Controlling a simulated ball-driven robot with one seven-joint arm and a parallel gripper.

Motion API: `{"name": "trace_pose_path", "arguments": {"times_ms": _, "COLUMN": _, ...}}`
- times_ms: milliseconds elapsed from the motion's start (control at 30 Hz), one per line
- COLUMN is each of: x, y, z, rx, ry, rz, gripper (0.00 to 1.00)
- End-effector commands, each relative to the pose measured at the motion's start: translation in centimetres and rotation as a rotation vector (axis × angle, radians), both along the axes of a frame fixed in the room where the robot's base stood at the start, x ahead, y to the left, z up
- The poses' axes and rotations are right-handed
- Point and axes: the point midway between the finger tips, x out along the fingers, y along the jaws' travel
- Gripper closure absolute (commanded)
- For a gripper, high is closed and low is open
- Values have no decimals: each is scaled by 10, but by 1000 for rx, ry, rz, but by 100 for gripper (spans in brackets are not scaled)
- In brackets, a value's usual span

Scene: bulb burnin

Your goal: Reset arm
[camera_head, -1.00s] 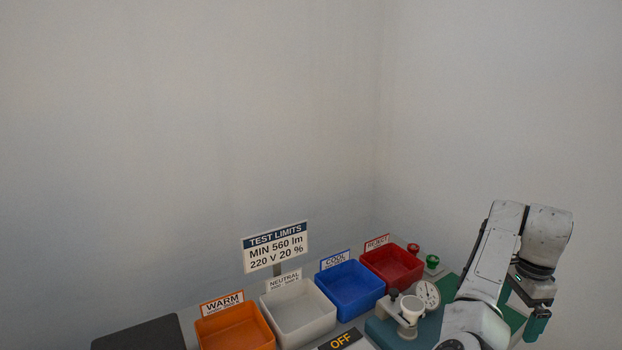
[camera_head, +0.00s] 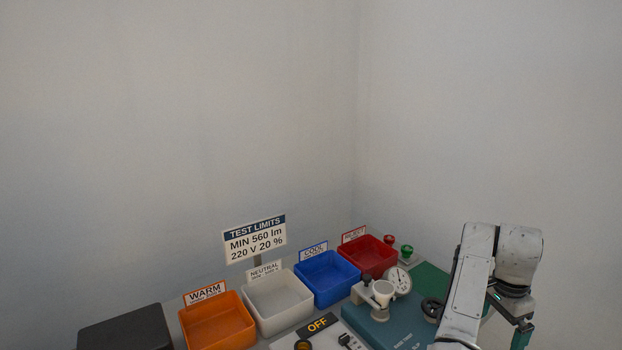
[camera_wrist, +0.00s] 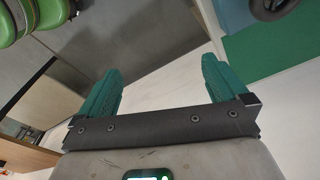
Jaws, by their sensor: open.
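My gripper (camera_head: 522,328) hangs from my raised arm at the right of the head view, its lower part close to the picture's bottom. In the wrist view my gripper (camera_wrist: 160,85) shows two green fingers wide apart with nothing between them. No bulb shows in the gripper.
Orange WARM (camera_head: 219,325), NEUTRAL (camera_head: 278,303), blue COOL (camera_head: 328,279) and red REJECT (camera_head: 374,257) bins line the bench's back. A teal test unit (camera_head: 400,325) with a dial (camera_head: 398,281) stands left of my arm.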

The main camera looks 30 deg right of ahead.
Motion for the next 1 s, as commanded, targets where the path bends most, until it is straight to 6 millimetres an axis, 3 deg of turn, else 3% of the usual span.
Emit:
{"name": "trace_pose_path", "arguments": {"times_ms": 267, "x": -18, "y": 29, "z": -38, "rx": -94, "ry": 61, "rz": 253, "gripper": 0}}
{"name": "trace_pose_path", "arguments": {"times_ms": 467, "x": -33, "y": 75, "z": -73, "rx": -159, "ry": 110, "rz": 583, "gripper": 0}}
{"name": "trace_pose_path", "arguments": {"times_ms": 767, "x": -66, "y": 175, "z": -121, "rx": -163, "ry": 138, "rz": 1140, "gripper": 0}}
{"name": "trace_pose_path", "arguments": {"times_ms": 1000, "x": -115, "y": 272, "z": -147, "rx": -82, "ry": 93, "rz": 1577, "gripper": 0}}
